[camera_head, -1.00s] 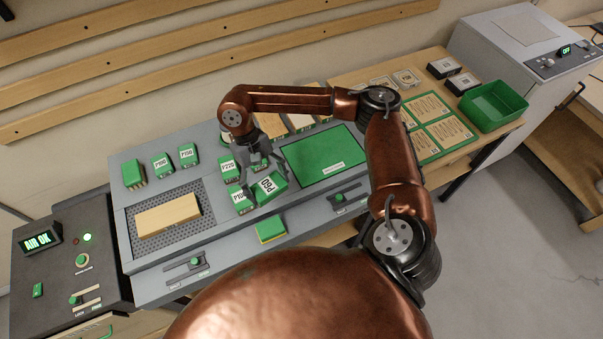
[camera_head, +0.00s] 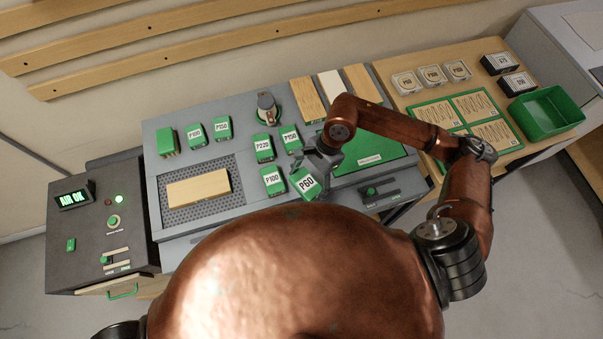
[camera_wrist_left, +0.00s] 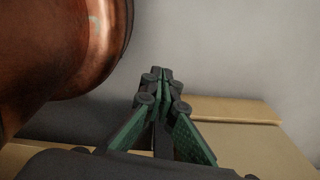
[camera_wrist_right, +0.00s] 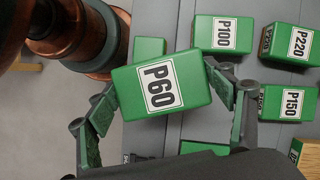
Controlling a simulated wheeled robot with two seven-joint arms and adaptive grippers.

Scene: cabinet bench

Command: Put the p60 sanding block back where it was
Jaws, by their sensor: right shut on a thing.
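The P60 sanding block (camera_head: 306,184), green with a white label, is in my right gripper (camera_head: 312,170). In the head view it shows to the right of the P100 block (camera_head: 272,181) and in front of the P150 block (camera_head: 291,139). In the right wrist view the P60 block (camera_wrist_right: 160,85) lies between the two fingers and looks much larger than the blocks below, so it is held above the bench. Its label is slightly tilted. My left gripper (camera_wrist_left: 155,76) shows only in its wrist view, fingertips together and empty.
A P220 block (camera_head: 263,147) stands behind the P100 block. More green blocks (camera_head: 194,133) stand at the back left, behind a wooden piece (camera_head: 198,188) on a perforated plate. A green mat (camera_head: 372,157) lies right of my right gripper. A green bin (camera_head: 545,112) is far right.

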